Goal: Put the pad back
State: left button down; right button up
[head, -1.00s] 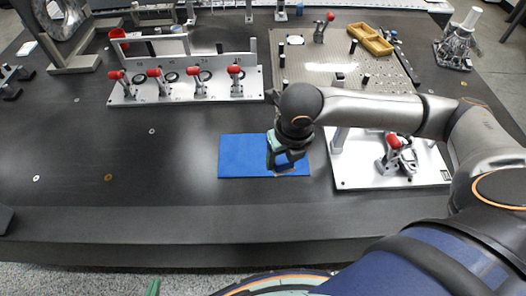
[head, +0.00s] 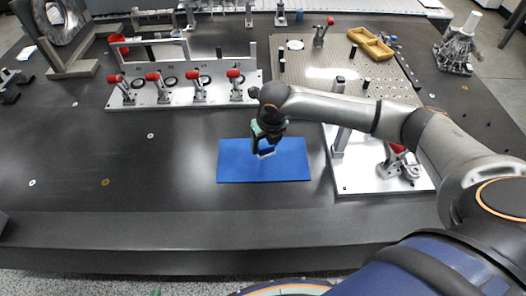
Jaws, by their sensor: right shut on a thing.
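A silver fixture with several red-handled clamps (head: 185,95) stands behind the mat. A white plate with a clamp (head: 365,180) is to the right, partly behind my arm. A perforated plate (head: 330,58) with a yellow tray (head: 371,43) lies farther back. The table's left-front area is clear.

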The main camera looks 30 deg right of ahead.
aim_at(263, 149)
jog(key=shift+w+f, duration=0.6)
jog(key=shift+f, duration=0.1)
jog(key=x, duration=0.3)
jog(key=shift+s+f, duration=0.2)
jog(key=shift+s, duration=0.05)
jog(key=o, duration=1.5)
pick_arm(q)
jog(key=shift+w+d+r, duration=0.1)
jog(key=shift+w+d, duration=0.2)
jog(key=shift+d, duration=0.1)
pick_arm(e)
jog(key=shift+r, duration=0.15)
jog(key=shift+r, duration=0.35)
jog(key=p+v, duration=0.1)
jog(key=v, duration=0.9)
jog(key=shift+r, duration=0.2)
pick_arm(q)
jog(key=shift+s+a+r, duration=0.15)
jog(key=shift+a+r, duration=0.3)
jog(key=shift+r, duration=0.1)
pick_arm(e)
jog(key=shift+s+r, duration=0.2)
jog(key=shift+r, duration=0.15)
